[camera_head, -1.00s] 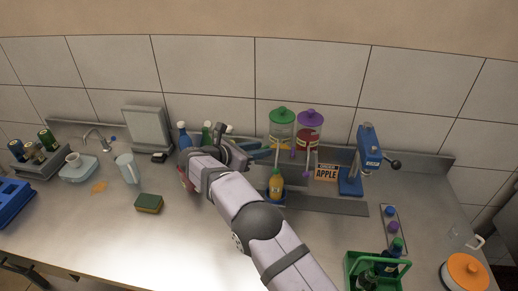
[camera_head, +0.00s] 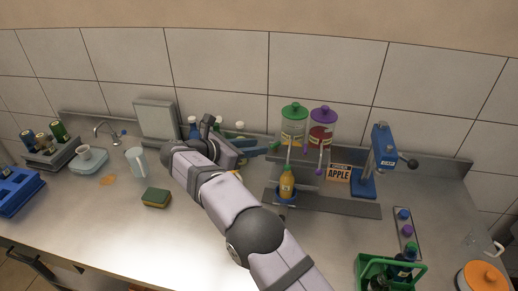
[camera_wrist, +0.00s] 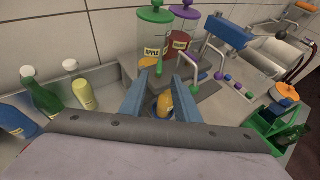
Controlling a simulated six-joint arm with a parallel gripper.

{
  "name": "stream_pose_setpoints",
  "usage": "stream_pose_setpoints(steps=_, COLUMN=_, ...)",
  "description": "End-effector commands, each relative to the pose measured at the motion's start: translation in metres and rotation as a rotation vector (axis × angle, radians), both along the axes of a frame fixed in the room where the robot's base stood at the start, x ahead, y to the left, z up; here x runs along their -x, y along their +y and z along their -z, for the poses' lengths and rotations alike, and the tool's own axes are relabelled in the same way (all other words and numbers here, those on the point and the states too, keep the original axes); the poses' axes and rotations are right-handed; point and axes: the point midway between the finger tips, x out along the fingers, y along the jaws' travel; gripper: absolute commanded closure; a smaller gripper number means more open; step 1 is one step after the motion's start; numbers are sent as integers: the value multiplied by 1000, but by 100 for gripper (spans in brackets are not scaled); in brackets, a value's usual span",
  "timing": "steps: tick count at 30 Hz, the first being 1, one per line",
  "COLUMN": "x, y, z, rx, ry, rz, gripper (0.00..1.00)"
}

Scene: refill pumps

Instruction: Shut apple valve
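The apple dispenser (camera_head: 293,131) is a clear jar with a green lid, and its "APPLE" label shows in the wrist view (camera_wrist: 153,52). Its green valve (camera_wrist: 159,68) hangs below the jar. A bottle of yellow-orange liquid (camera_head: 287,184) stands upright under it on a blue base. In the wrist view this bottle (camera_wrist: 164,104) appears between my fingers, beyond them and partly hidden. My gripper (camera_head: 262,147) is left of the dispensers, its two blue fingers pointing towards them. In the wrist view the fingers (camera_wrist: 160,92) are apart with nothing held.
A purple-lidded dispenser (camera_head: 322,128) with a purple valve (camera_head: 320,160) stands to the right. An "APPLE" sign (camera_head: 339,173) and a blue press (camera_head: 383,160) are beyond it. Several capped bottles (camera_wrist: 45,98) stand at left by the wall. A green crate (camera_head: 390,272) is front right.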

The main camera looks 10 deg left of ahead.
Motion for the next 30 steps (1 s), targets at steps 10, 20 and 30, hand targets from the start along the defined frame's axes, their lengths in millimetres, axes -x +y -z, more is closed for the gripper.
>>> stream_pose_setpoints(steps=10, x=0, y=0, z=-1, rx=-10, ry=-2, rz=4, gripper=47)
stream_pose_setpoints(steps=20, x=-21, y=-26, z=4, rx=-490, ry=-81, rz=235, gripper=47)
stream_pose_setpoints(steps=30, x=-45, y=-65, z=-6, rx=-1252, ry=-108, rz=825, gripper=47)
